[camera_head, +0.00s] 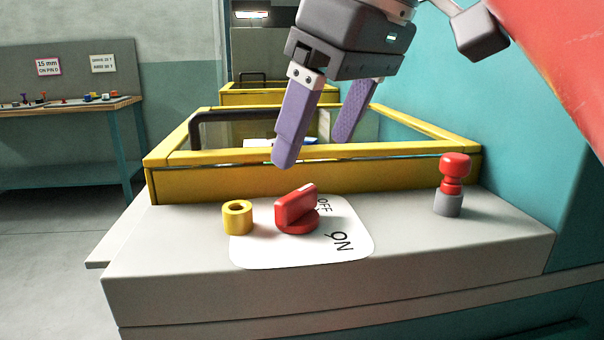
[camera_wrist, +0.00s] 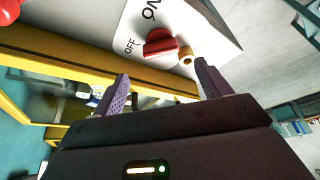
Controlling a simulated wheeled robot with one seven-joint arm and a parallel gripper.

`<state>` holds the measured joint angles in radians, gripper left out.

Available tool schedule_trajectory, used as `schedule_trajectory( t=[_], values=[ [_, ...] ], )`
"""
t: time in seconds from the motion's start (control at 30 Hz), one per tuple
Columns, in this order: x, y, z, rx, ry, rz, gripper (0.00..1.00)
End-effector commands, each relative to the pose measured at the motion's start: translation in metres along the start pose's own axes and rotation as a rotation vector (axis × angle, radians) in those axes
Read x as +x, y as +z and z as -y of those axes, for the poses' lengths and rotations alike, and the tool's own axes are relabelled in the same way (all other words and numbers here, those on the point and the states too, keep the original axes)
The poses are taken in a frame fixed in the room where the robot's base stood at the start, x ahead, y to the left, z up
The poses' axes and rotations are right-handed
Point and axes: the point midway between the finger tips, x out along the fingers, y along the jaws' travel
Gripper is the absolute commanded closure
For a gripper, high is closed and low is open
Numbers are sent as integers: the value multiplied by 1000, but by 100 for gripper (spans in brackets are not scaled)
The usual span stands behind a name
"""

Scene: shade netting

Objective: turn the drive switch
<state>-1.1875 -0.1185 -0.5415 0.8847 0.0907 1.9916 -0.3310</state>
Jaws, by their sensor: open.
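The drive switch (camera_head: 297,210) is a red rotary knob with a raised grip bar, on a white label plate (camera_head: 268,250) marked OFF and ON. In the head view the OFF mark is behind and right of the knob, and ON is in front and right. The switch also shows in the wrist view (camera_wrist: 160,43). My gripper (camera_head: 318,150) is open, with two purple fingers pointing down, above and behind the switch. It touches nothing that I can see. In the wrist view the switch lies ahead of the gap between the fingers (camera_wrist: 162,80).
A yellow ring (camera_head: 237,218) stands just left of the switch. A red-topped post on a grey base (camera_head: 450,185) stands at the right of the grey ledge (camera_head: 430,250). A yellow-framed bin (camera_head: 300,180) rises behind. A teal wall closes the right side.

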Motion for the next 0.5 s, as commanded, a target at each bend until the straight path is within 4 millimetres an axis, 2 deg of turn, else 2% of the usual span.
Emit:
schedule_trajectory(
  t=[0.17, 0.3, 0.5],
  values=[
    [18, 1, 1, -2, -4, 2, 24],
    [46, 2, 1, -3, -2, 2, 24],
    [69, 1, 1, -2, 0, 0, 24]
  ],
)
